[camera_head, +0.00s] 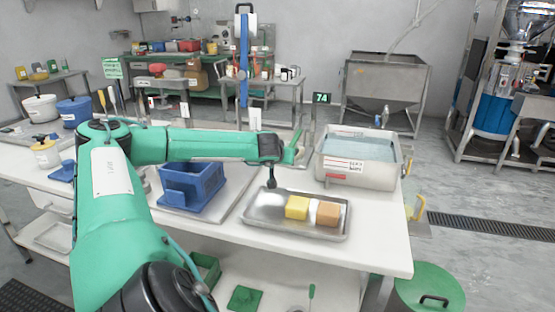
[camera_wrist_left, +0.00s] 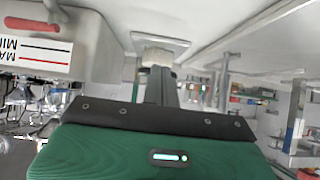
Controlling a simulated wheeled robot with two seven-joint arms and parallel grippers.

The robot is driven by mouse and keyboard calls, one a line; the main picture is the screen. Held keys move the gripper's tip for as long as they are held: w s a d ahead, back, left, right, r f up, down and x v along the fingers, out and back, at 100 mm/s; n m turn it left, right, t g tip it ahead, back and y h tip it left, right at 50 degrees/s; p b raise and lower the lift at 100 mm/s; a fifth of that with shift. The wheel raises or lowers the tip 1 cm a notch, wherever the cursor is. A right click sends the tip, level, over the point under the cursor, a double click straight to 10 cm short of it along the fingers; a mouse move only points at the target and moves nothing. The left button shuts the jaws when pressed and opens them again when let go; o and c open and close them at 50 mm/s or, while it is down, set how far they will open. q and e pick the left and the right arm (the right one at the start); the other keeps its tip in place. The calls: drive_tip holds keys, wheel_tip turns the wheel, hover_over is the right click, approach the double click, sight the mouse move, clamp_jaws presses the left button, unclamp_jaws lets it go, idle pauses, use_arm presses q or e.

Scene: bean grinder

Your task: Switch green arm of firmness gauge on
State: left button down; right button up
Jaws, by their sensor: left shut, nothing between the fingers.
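My left arm's green links (camera_head: 215,143) reach across the table, and their far end is just left of the grey water tank. In the left wrist view the fingers of my left gripper (camera_wrist_left: 160,80) are shut with nothing between them. Beyond them a pale upright piece (camera_wrist_left: 157,55) stands on a flat plate (camera_wrist_left: 160,39) on the white table. It may belong to the firmness gauge, but I cannot tell. A slim green piece (camera_head: 294,148) shows at the arm's end in the head view; whether it is the gauge's green arm is unclear. My right gripper is not in view.
The tank (camera_head: 358,160) stands close on the right. A metal tray (camera_head: 262,217) with a yellow block (camera_head: 297,207) and a brown block (camera_head: 328,214) lies in front. A blue holder (camera_head: 192,186) is left of it. The table's front right corner is bare.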

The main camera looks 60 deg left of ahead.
use_arm(q)
drive_tip(key=v, duration=0.6)
drive_tip(key=shift+d, duration=0.25)
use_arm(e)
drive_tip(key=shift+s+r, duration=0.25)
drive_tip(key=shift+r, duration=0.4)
use_arm(q)
drive_tip(key=shift+s, duration=0.15)
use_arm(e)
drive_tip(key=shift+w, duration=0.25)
use_arm(q)
drive_tip(key=shift+f, duration=0.1)
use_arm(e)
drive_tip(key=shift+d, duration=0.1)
